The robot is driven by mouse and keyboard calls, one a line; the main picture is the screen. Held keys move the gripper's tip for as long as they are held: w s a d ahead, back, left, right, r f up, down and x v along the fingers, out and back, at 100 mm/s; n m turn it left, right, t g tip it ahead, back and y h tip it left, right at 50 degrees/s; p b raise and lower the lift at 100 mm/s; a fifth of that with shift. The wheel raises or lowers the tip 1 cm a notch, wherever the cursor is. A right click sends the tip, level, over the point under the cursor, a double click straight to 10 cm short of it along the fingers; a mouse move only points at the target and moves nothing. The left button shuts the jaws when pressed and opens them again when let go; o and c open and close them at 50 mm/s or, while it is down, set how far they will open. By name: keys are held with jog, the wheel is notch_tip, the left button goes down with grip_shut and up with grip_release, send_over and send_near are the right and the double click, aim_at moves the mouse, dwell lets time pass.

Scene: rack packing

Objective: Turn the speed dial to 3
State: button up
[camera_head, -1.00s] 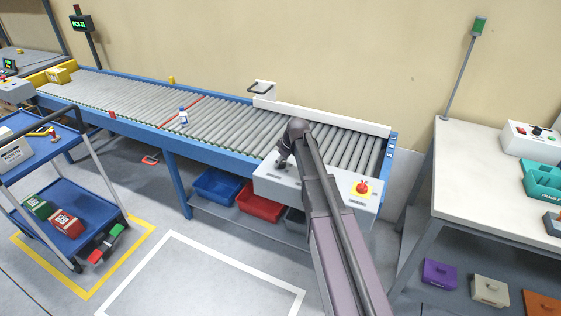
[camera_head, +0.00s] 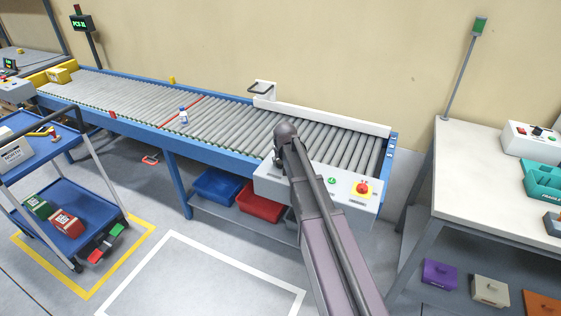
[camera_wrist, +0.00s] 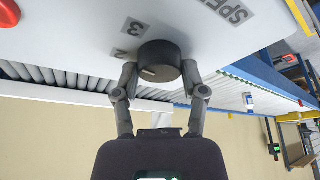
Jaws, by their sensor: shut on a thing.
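The speed dial (camera_wrist: 160,58) is a round black knob on the white control panel (camera_wrist: 70,30), with a small pale mark on it. The printed 3 (camera_wrist: 136,27) and 2 (camera_wrist: 121,53) show beside the dial, near the SPEED label (camera_wrist: 228,10). My gripper (camera_wrist: 159,74) is shut on the dial, one finger on each side. Which number the mark points at I cannot tell. In the head view, my arm hides the gripper and the dial; the control panel (camera_head: 350,202) stands at the conveyor's near edge.
The roller conveyor (camera_head: 230,123) runs behind, carrying a small white-and-blue bottle (camera_head: 183,116). A white table (camera_head: 480,170) stands at right.

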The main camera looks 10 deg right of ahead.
jog(key=shift+m+h, duration=0.5)
jog(key=shift+m, duration=0.8)
jog(key=o, duration=1.2)
jog(key=shift+c, duration=0.2)
jog(key=s+r+n+g+p, duration=0.1)
jog(key=s+g+p, duration=0.1)
jog(key=s, duration=1.2)
jog(key=s+r+n+g+y+p, duration=0.1)
jog(key=s+n+g+p, duration=0.1)
jog(key=s, duration=1.3)
jog(key=shift+a+r+g, duration=0.2)
jog(key=shift+r+g, duration=0.1)
